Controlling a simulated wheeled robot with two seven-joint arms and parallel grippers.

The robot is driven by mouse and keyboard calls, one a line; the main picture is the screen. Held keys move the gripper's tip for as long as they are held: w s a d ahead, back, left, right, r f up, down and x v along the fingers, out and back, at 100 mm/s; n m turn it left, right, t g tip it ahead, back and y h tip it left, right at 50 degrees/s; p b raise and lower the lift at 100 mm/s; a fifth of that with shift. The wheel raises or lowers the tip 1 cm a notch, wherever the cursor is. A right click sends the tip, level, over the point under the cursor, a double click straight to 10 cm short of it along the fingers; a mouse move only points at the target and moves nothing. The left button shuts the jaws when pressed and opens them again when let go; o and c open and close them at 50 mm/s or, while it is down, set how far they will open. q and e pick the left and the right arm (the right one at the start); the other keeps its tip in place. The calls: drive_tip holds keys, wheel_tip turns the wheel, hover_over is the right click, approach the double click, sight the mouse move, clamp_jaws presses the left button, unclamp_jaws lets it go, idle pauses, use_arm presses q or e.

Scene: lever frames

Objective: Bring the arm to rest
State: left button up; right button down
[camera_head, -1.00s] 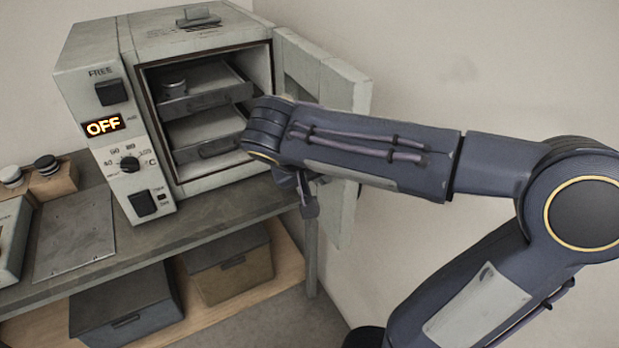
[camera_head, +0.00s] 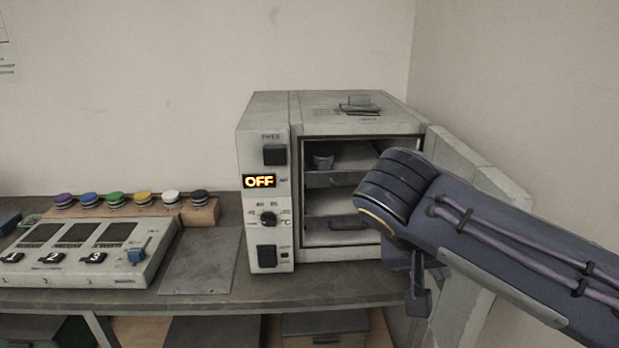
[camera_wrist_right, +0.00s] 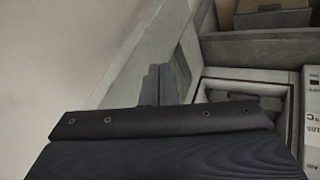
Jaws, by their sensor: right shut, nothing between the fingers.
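My right arm comes in from the lower right in the head view. Its gripper (camera_head: 419,295) hangs below the wrist, in front of the oven's open door (camera_head: 470,175). Its fingers are small there and look closed, with nothing seen between them. The oven (camera_head: 265,125) stands on the bench with its display reading OFF. The right wrist view shows a dark part of my own arm across the lower half, with the door (camera_wrist_right: 140,75) and the oven opening (camera_wrist_right: 243,85) beyond it. My left gripper is not in view.
Left on the bench (camera_head: 200,300) are a flat plate (camera_head: 200,262), a control panel (camera_head: 85,250) and a wooden rack (camera_head: 185,215) of coloured knobs.

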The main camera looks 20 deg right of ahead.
drive_tip(key=s+a+f+n+t+y, duration=0.1)
drive_tip(key=s+a+f+y, duration=0.3)
drive_tip(key=f, duration=0.4)
drive_tip(key=s+a+f+n+t+y, duration=0.2)
drive_tip(key=a+f+y, duration=0.4)
drive_tip(key=f, duration=0.3)
drive_tip(key=shift+s+n+t+y, duration=0.3)
drive_tip(key=shift+s+n+y, duration=0.25)
drive_tip(key=shift+s, duration=0.4)
drive_tip(key=shift+f, duration=0.1)
